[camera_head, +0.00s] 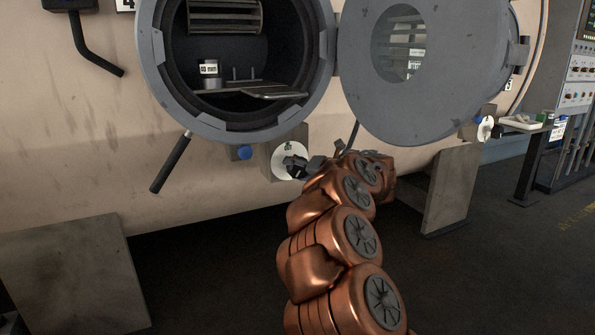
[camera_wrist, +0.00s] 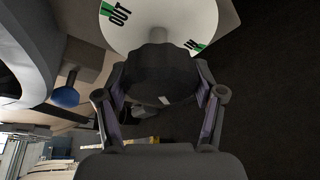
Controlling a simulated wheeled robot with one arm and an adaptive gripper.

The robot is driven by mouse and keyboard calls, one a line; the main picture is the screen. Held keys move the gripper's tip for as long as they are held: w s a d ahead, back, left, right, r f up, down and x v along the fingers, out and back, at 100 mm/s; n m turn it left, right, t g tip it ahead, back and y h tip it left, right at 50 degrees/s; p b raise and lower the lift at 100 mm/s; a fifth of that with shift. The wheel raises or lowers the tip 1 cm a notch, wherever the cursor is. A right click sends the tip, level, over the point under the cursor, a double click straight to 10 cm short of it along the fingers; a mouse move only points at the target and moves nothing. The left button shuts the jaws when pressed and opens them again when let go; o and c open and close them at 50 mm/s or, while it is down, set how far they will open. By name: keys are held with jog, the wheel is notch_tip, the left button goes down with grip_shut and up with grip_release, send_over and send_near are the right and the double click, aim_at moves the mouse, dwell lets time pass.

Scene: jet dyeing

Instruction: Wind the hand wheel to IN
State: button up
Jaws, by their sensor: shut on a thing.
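The hand wheel (camera_wrist: 155,65) is a dark, lobed knob in front of a round white dial (camera_wrist: 150,25) in the wrist view. The dial carries a green mark with OUT at the left and a green mark with IN at the right. A small white mark shows on the knob's face. My gripper (camera_wrist: 158,88) is shut on the hand wheel, one finger on each side. In the head view, the white dial (camera_head: 287,156) sits below the round door opening, and my gripper (camera_head: 297,168) partly covers it and the wheel.
A blue knob (camera_head: 244,152) sits just left of the dial. The round door (camera_head: 440,110) hangs open above and right of my arm. A black-handled lever (camera_head: 172,163) slants down at the left. Concrete-like supports (camera_head: 75,270) stand below the vessel.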

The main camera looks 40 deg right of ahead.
jog(key=n, duration=0.1)
jog(key=n+g+h+b, duration=0.1)
jog(key=n, duration=0.1)
jog(key=shift+f+h, duration=0.2)
jog(key=shift+h, duration=0.1)
jog(key=shift+s+d+n+g+h+b, duration=0.1)
jog(key=shift+n+g+h+b, duration=0.4)
jog(key=shift+n, duration=0.45)
jog(key=shift+d+n+g+h+b, duration=0.1)
jog(key=shift+n+g+h+b, duration=0.15)
jog(key=shift+n+h, duration=0.55)
jog(key=shift+n, duration=0.25)
jog(key=o, duration=1.1)
jog(key=shift+r, duration=0.1)
jog(key=shift+o, duration=0.2)
jog(key=shift+s, duration=0.1)
jog(key=v, duration=1.2)
jog(key=shift+d, duration=0.1)
